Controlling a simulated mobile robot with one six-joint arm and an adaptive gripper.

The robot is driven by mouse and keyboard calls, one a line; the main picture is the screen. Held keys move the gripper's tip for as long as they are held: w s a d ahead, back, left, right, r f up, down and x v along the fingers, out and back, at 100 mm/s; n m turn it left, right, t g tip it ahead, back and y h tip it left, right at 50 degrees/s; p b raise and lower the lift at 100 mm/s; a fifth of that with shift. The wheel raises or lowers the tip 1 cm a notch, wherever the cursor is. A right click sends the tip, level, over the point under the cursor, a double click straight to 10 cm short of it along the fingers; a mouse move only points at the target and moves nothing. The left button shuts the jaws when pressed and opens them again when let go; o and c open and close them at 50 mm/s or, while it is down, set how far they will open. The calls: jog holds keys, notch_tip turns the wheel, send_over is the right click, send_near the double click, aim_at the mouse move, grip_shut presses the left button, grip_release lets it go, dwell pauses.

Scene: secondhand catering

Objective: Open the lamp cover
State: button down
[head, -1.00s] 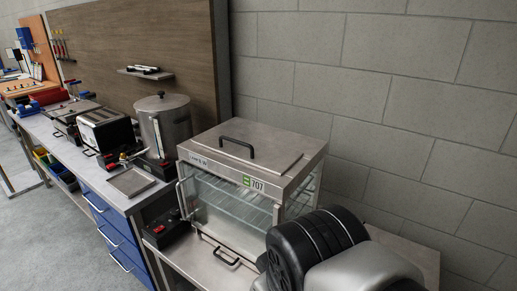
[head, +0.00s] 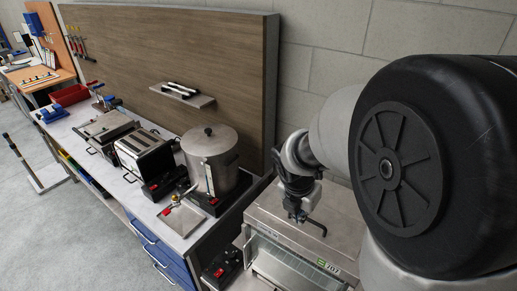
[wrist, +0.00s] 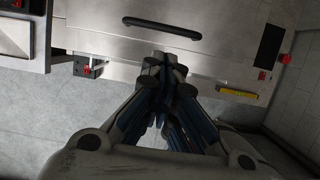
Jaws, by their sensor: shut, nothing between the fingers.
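The metal lid panel with a black bar handle tops a glass-sided cabinet; I take this panel (head: 275,212) as the lamp cover. It lies flat and looks closed. In the wrist view the handle (wrist: 162,27) runs across the panel (wrist: 215,40) near the top. In the head view the handle (head: 318,226) shows just right of my gripper (head: 298,214). My gripper points down over the cabinet top and is shut and empty. In the wrist view its fingertips (wrist: 165,60) appear just below the handle, apart from it. Its height above the panel is unclear.
A steel urn (head: 210,160) stands left of the cabinet on the workbench. A toaster (head: 146,152) and a small metal plate (head: 183,218) are near it. A wooden backboard (head: 180,60) rises behind. My arm hides the cabinet's right side.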

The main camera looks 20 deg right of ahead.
aim_at(302, 230)
jog(key=b+x, duration=0.9)
jog(key=x, duration=0.1)
jog(key=shift+w+f, duration=0.1)
jog(key=shift+w, duration=0.1)
